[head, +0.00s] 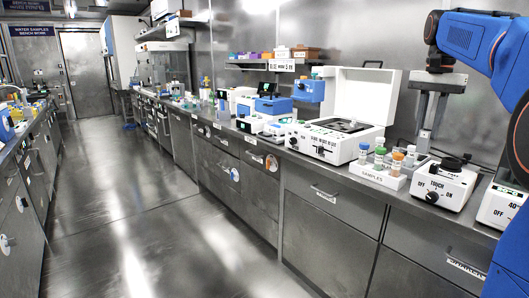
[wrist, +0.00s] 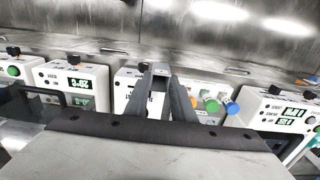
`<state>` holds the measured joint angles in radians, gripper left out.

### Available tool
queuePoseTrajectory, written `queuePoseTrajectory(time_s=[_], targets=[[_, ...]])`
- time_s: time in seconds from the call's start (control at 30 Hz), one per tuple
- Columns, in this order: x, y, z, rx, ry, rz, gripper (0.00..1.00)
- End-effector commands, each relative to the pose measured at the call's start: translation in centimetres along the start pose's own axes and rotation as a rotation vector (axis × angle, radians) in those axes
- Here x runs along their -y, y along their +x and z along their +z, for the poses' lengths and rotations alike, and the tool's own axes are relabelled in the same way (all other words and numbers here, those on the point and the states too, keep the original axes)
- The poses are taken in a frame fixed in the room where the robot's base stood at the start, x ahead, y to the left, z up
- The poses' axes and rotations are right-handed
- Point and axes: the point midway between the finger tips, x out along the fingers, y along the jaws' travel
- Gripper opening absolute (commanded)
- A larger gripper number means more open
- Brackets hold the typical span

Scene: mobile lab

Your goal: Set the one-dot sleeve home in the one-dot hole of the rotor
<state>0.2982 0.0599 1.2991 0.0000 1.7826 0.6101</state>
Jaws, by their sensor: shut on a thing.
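My gripper (head: 430,128) hangs from the blue arm at the right in the head view, pointing down above the bench. In the wrist view its two grey fingers (wrist: 161,75) close on a small grey piece, mostly hidden between the tips. It appears to be the sleeve; its dot mark cannot be made out. The rotor (head: 346,126) shows as a dark, low shape in the open white centrifuge (head: 330,142), left of my gripper and apart from it. Its holes and their dots are too small to tell.
A white sample rack (head: 378,176) with several capped vials stands right of the centrifuge. A white touch mixer (head: 443,186) is near my gripper. The raised centrifuge lid (head: 345,93) stands behind the rotor. A shelf (head: 275,65) is on the wall. The aisle floor is clear.

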Motion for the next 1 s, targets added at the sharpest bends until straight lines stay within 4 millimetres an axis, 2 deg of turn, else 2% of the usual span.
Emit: queuePoseTrajectory(time_s=[0.27,0.47,0.57,0.67,0.77,1.0], targets=[[0.7,2.8,0.3,0.001,-0.034,0.001,0.02],[1.5,6.1,0.6,0.002,-0.074,0.001,0.02],[2.0,8.5,0.8,0.003,-0.103,0.002,0.02],[2.8,11.6,1.1,0.004,-0.139,0.003,0.02],[3.8,15.7,1.4,0.006,-0.189,0.004,0.02],[6.5,27.0,2.4,0.007,-0.325,0.004,0.02]])
